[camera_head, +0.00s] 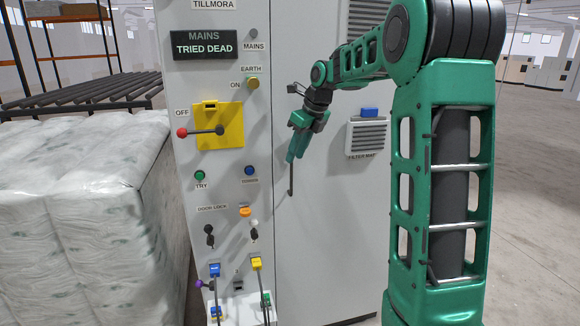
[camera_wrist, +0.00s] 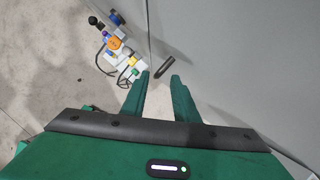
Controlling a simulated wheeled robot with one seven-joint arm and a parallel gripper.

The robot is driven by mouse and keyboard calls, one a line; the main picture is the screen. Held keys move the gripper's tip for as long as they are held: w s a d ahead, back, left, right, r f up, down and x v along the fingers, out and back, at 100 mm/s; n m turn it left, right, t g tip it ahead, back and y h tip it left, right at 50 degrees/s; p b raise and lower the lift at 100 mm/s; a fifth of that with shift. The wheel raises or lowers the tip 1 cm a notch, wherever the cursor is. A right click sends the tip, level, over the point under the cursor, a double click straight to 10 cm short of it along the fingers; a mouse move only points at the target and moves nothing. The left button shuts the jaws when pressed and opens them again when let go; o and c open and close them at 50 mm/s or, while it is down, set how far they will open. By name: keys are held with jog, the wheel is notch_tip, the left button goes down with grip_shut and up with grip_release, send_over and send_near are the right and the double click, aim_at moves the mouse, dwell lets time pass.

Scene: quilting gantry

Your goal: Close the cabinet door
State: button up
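The cabinet door (camera_head: 335,235) is the tall pale grey panel right of the vertical seam on the control cabinet. Its dark bar handle (camera_head: 291,178) hangs near the seam, and the handle also shows in the wrist view (camera_wrist: 164,67). My gripper (camera_head: 292,157) is in front of the door by the handle, pointing downward. In the wrist view my gripper (camera_wrist: 160,76) has its two green fingers apart, with the handle just beyond the fingertips. Contact with the handle cannot be told. I cannot tell whether the door stands slightly ajar.
The control panel (camera_head: 235,60) left of the seam carries a yellow isolator (camera_head: 218,126) with a red-tipped lever, lamps, keys and a lower box of plugs and cables. Wrapped white bales (camera_head: 80,200) stand close on the left. Floor (camera_head: 530,200) is open at right.

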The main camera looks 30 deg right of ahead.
jog(key=shift+v, duration=2.1)
jog(key=shift+s+a, duration=0.1)
jog(key=s+a+f+n+g, duration=0.1)
jog(key=s+f+n, duration=0.4)
jog(key=s, duration=0.8)
jog(key=s+a+f+n+g, duration=0.2)
jog(key=s+f+n, duration=0.3)
jog(key=s+n, duration=0.7)
jog(key=s+a+f+n+g+h, duration=0.1)
jog(key=s+f+n, duration=0.4)
jog(key=s, duration=1)
jog(key=n, duration=0.3)
jog(key=shift+s+a+f+n, duration=0.15)
jog(key=shift+a+f+n, duration=0.2)
jog(key=shift+f+n, duration=0.05)
jog(key=shift+w+f+g, duration=0.25)
jog(key=shift+w+g, duration=0.05)
jog(key=shift+w, duration=0.35)
